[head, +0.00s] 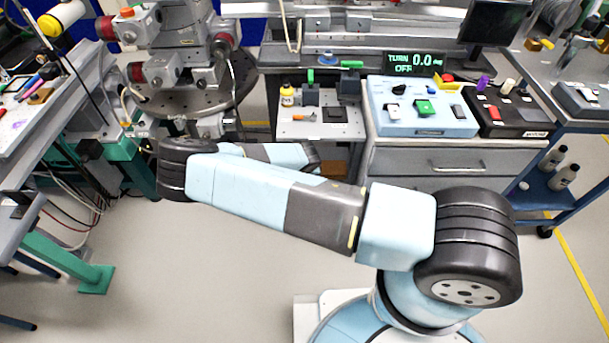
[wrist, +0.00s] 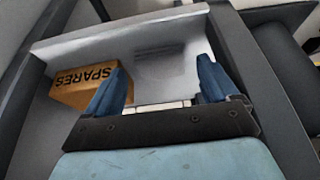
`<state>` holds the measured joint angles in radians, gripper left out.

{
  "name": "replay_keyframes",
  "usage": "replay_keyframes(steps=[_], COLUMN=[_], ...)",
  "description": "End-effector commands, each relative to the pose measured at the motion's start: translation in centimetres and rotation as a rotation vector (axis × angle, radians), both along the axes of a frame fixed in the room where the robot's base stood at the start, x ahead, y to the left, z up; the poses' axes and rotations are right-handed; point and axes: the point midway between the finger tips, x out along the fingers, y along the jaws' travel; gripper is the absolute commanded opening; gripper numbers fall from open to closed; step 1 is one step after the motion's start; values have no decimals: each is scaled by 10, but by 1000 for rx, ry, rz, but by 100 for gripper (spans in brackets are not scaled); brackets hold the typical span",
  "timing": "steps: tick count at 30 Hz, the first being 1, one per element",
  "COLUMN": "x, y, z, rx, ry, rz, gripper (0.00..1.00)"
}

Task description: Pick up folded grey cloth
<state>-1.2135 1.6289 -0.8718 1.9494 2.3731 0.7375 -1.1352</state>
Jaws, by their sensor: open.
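My gripper (wrist: 161,66) shows in the wrist view with its two blue fingers wide apart and nothing clasped between them. Beyond the fingers, inside a light grey open compartment (wrist: 190,30), is a faint darker grey patch (wrist: 160,65) with fine lines. I cannot tell whether this patch is the folded grey cloth. A pale strip (wrist: 163,105) shows low between the fingers, and I cannot tell what it is. In the head view I see no cloth, and my gripper is hidden beyond my arm by the bench.
An orange-brown box marked SPARES (wrist: 85,88) lies left of the fingers in the compartment. Dark frame sides (wrist: 245,75) bound it.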

Motion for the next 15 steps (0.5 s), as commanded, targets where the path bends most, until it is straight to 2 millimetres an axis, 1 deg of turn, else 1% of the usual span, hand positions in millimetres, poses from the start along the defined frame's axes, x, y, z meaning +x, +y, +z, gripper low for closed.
replay_keyframes(steps=[1, 6, 9, 15], x=[3, 11, 12, 13], y=[-1, -1, -1, -1], z=[-9, -27, -32, -33], rx=[-1, -1, -1, -1], ry=[1, 1, 1, 0], rz=[1, 1, 1, 0], gripper=[87, 87, 87, 87])
